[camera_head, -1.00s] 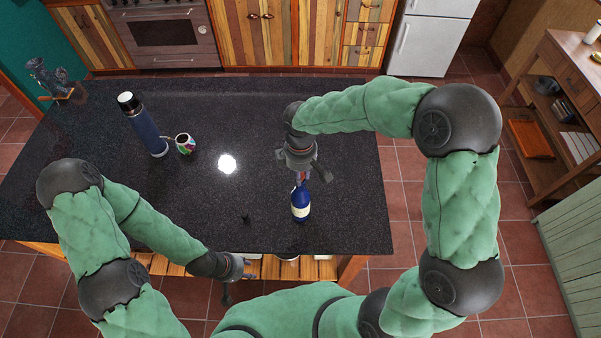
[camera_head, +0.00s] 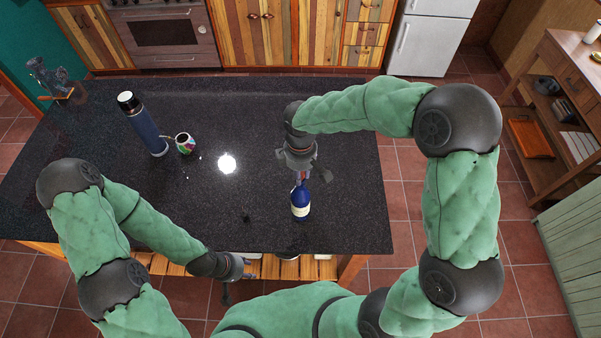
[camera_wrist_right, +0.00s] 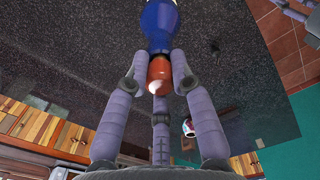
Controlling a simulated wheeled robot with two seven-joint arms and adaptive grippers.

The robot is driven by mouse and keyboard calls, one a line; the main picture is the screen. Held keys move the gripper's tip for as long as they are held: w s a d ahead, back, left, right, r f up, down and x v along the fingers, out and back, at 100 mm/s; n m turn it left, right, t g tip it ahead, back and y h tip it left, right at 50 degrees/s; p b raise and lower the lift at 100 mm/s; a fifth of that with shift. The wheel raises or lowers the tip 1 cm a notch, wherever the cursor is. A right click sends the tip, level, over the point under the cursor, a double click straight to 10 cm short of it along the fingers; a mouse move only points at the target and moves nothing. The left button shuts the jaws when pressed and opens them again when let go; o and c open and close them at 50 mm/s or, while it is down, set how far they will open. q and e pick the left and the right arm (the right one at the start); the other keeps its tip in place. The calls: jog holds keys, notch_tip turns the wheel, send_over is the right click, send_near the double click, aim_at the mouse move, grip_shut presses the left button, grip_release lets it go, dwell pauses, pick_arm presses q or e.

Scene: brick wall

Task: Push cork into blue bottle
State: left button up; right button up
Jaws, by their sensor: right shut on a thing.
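The blue bottle (camera_head: 301,203) stands upright on the dark counter, below my right gripper (camera_head: 303,174). In the right wrist view the bottle (camera_wrist_right: 158,20) points its neck towards my palm. A reddish-orange cylinder (camera_wrist_right: 159,72) with a pale spot at its near end sits at the bottle's top. I cannot tell whether it is the cork or the coloured neck. My right fingers close around this cylinder. My left gripper (camera_head: 238,270) hangs near the counter's front edge, away from the bottle; its finger opening is unclear.
A tall blue flask (camera_head: 145,128) and a small patterned cup (camera_head: 185,144) stand at left on the counter (camera_head: 90,200). A dark figurine (camera_head: 52,80) is at the far left corner. A small dark thing (camera_head: 246,217) lies left of the bottle. The counter's middle is mostly clear.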

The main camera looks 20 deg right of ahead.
jog(key=shift+f, duration=0.15)
jog(key=o, duration=0.8)
jog(key=shift+s, duration=0.1)
jog(key=shift+o, duration=0.2)
notch_tip(320, 180, up, 12)
dwell(0.3)
